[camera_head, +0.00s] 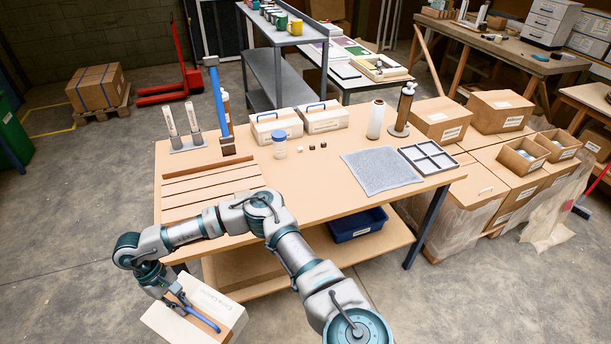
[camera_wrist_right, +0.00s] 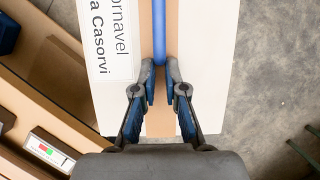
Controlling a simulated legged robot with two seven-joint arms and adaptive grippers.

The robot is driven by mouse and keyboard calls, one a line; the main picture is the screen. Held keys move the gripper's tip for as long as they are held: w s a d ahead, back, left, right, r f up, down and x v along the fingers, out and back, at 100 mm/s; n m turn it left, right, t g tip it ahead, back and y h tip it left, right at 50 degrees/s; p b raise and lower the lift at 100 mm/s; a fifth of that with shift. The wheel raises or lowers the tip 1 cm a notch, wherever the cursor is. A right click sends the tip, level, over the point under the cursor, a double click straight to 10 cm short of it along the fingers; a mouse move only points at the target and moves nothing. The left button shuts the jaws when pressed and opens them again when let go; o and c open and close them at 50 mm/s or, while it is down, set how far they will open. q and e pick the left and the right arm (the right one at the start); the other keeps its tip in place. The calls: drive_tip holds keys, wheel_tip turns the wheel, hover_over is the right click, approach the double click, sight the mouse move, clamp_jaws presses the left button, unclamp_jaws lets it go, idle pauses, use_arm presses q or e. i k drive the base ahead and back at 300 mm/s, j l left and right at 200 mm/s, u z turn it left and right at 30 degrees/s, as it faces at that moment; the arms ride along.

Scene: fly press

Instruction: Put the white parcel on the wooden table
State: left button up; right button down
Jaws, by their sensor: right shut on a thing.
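The white parcel (camera_head: 165,318) has a tan strip, a printed label and a blue handle. My right gripper (camera_head: 180,302) is shut on the blue handle, beyond the near left corner of the wooden table (camera_head: 330,210). In the right wrist view, both fingers (camera_wrist_right: 160,90) close around the handle over the tan strip, with the white parcel (camera_wrist_right: 208,60) filling the middle. The parcel's underside is hidden, so its exact height is unclear. My left gripper is not in view.
The tabletop holds wooden slats (camera_head: 212,187), a grey mat (camera_head: 380,170), a divided tray (camera_head: 428,158), a jar (camera_head: 279,147), two white boxes with handles (camera_head: 275,124) and upright bottles. Its front middle is bare. A blue bin (camera_head: 357,226) sits on the lower shelf. Cartons stand at right.

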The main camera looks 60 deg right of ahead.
sight(339, 178)
drive_tip(key=z, duration=1.5)
drive_tip(key=i, duration=1)
drive_tip(key=l+z, duration=0.05)
